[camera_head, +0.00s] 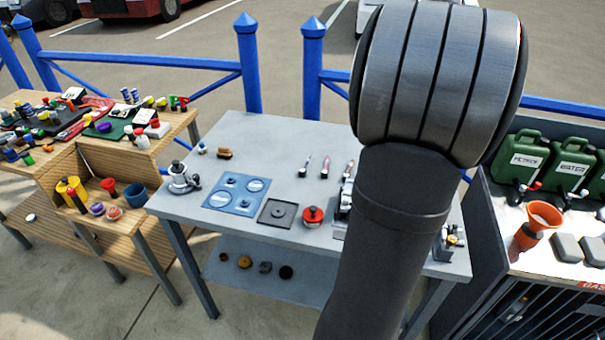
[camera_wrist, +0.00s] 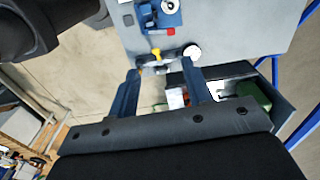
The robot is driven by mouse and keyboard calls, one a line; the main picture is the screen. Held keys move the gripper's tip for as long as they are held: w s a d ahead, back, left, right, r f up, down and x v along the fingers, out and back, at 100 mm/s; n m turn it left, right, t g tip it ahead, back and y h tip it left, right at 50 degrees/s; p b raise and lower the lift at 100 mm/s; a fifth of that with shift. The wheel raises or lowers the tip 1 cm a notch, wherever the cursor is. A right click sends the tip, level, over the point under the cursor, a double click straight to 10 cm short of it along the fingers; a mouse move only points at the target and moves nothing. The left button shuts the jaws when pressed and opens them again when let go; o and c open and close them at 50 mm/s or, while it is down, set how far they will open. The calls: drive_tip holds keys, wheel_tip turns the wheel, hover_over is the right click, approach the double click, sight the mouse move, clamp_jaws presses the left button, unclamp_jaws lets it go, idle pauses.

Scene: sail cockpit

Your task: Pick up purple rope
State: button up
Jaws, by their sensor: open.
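A small purple item (camera_head: 97,209), perhaps the purple rope, sits on the lower wooden shelf at the left in the head view. It is too small to tell whether it is a coil of rope. Another purple item (camera_head: 104,127) lies on the wooden bench top above. My gripper (camera_wrist: 163,78) is open in the wrist view, its two fingers apart with nothing seen held between them. It points toward the edge of the grey table, away from the wooden shelf. In the head view my arm hides the gripper and the right part of the grey table.
The grey metal table (camera_head: 190,203) stands in the middle, with fittings on top and several small parts on its lower shelf (camera_head: 310,275). A blue bowl (camera_head: 136,195) and a yellow pot (camera_head: 70,188) share the wooden shelf. Green canisters (camera_head: 522,160) stand right. A blue railing (camera_head: 140,62) runs behind.

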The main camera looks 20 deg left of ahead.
drive_tip(key=w+a+f+n+t, duration=0.1)
drive_tip(key=w+a+f+n, duration=0.25)
drive_tip(key=a, duration=0.35)
drive_tip(key=w+a+f+n+t, duration=0.1)
drive_tip(key=w+a+f+n, duration=0.1)
drive_tip(key=a+f+n, duration=0.45)
drive_tip(key=n+t, duration=0.2)
drive_tip(key=n, duration=0.5)
approach(302, 170)
drive_tip(key=x, duration=0.2)
drive_tip(key=shift+s+f, duration=0.1)
drive_tip(key=shift+f, duration=0.35)
drive_tip(key=shift+w+x, duration=0.15)
drive_tip(key=shift+x, duration=1.4)
drive_tip(key=shift+w+x, duration=0.15)
drive_tip(key=shift+x, duration=1.35)
drive_tip(key=shift+r, duration=0.1)
clamp_jaws()
